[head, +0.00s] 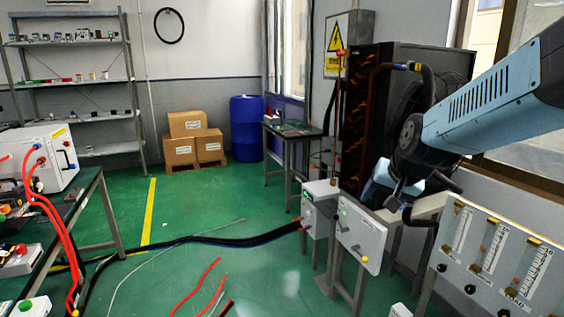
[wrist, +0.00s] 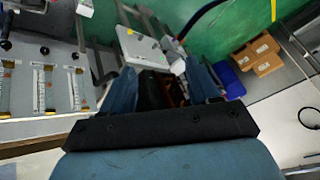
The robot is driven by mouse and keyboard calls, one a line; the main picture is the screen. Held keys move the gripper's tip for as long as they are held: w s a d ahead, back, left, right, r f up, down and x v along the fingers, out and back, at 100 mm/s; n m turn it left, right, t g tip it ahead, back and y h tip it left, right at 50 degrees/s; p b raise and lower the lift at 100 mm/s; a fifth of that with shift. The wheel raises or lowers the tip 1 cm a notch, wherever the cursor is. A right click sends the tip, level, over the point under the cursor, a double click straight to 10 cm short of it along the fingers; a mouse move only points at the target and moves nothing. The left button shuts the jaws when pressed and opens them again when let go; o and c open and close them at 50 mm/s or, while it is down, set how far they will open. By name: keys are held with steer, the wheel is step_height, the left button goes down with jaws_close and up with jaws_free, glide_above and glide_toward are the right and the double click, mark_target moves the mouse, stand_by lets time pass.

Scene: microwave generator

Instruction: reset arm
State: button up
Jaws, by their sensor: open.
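My blue arm reaches in from the right of the head view. My gripper (head: 398,188) is at its lower end, partly dark and hard to make out, above the grey boxes and near the dark coil rack (head: 362,110). In the wrist view my gripper (wrist: 162,72) shows two blue fingers spread apart with nothing held between them. Beyond them is a light grey box (wrist: 142,46) with small coloured buttons. The same kind of box (head: 361,235) stands on legs below my gripper in the head view.
A flow-meter panel (head: 497,255) stands close at the lower right. A bench with red cables (head: 40,195) is at the left. Black cables (head: 220,241) cross the green floor. Cardboard boxes (head: 187,124) and a blue barrel (head: 246,128) are at the back. Mid-floor is largely open.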

steer(key=s+r+n, duration=0.2)
steer(key=s, duration=0.6)
steer(key=s+r+n+g+h, duration=0.1)
steer(key=s+r, duration=0.2)
steer(key=s, duration=0.5)
steer(key=shift+d+n, duration=0.3)
steer(key=shift+n, duration=0.1)
steer(key=shift+s, duration=0.1)
stand_by(0.7)
